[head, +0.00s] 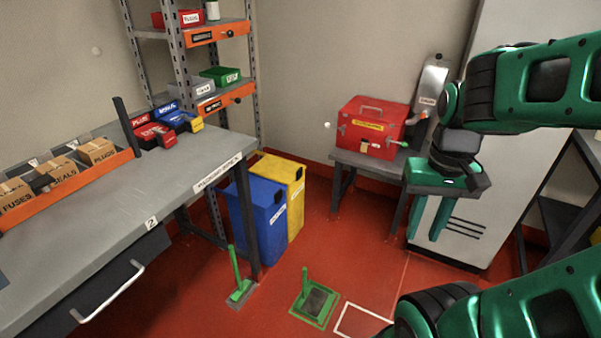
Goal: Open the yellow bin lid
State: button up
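The yellow bin (295,205) stands on the red floor behind and beside a blue bin (262,228), left of centre in the head view. Its flat yellow lid (277,165) looks closed. The workbench and the blue bin partly hide the yellow bin. My gripper (428,235) hangs at the right, pointing down in front of a white cabinet, well apart from the bin. Its two green fingers are spread with a gap between them, and nothing shows in the gap.
A grey workbench (150,187) fills the left, its corner near the bins. A red toolbox (372,130) sits on a low table.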

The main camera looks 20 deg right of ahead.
aim_at(283, 170)
jog(key=u, duration=0.1)
jog(key=i, duration=1)
jog(key=z, duration=0.1)
